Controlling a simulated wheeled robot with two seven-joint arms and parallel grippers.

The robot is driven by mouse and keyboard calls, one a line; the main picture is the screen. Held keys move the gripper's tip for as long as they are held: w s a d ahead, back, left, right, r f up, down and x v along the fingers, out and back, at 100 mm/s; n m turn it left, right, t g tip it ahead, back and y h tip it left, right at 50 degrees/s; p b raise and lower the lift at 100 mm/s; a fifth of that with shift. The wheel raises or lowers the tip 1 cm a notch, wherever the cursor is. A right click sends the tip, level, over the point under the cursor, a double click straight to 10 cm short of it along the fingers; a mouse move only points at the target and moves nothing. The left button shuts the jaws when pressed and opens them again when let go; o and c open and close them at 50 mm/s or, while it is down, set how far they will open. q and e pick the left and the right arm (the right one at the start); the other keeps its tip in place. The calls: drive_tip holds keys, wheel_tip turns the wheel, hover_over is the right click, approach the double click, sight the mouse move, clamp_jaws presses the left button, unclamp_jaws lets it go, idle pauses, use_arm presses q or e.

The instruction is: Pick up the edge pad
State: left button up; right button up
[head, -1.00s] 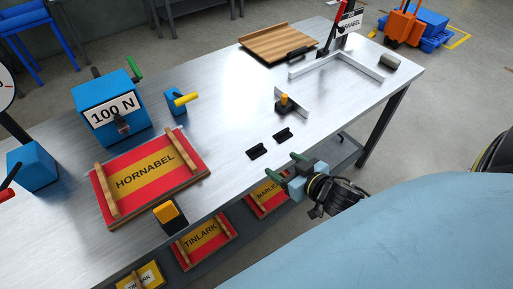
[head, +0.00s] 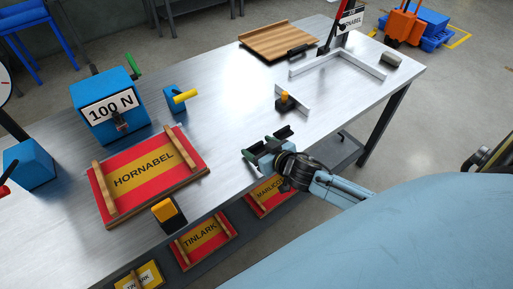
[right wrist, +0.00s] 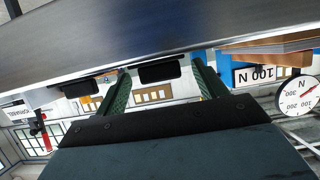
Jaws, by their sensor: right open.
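Two small black pieces, which look like edge pads, lie near the table's front edge. The left piece (right wrist: 158,72) shows between my fingers in the right wrist view. The other (head: 284,132) lies just to the right of my gripper in the head view, and in the right wrist view (right wrist: 97,83) it is outside the left finger. My right gripper (head: 258,147) is open, its green fingers on either side of the left piece; whether they touch it I cannot tell. My gripper partly hides that piece in the head view. My left gripper is out of view.
A red and yellow HORNABEL panel (head: 185,152) lies to the left, with a yellow-black block (head: 168,213) near it. A metal stop with an orange knob (head: 285,99) stands behind my gripper. A grey block (head: 391,59) lies at the back right. A lower shelf holds more panels.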

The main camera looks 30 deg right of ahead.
sight(259, 152)
drive_tip(key=shift+w, duration=0.1)
drive_tip(key=c, duration=1.1)
drive_tip(key=shift+o, duration=0.2)
wheel_tip(259, 152, up, 10)
drive_tip(key=p, duration=0.3)
drive_tip(key=s+a+r+h+b, duration=0.1)
drive_tip(key=s+a+r, duration=0.3)
drive_tip(key=a+r, duration=0.5)
drive_tip(key=shift+r+m+b, duration=0.4)
drive_tip(key=shift+r+b, duration=0.3)
drive_tip(key=shift+r, duration=0.1)
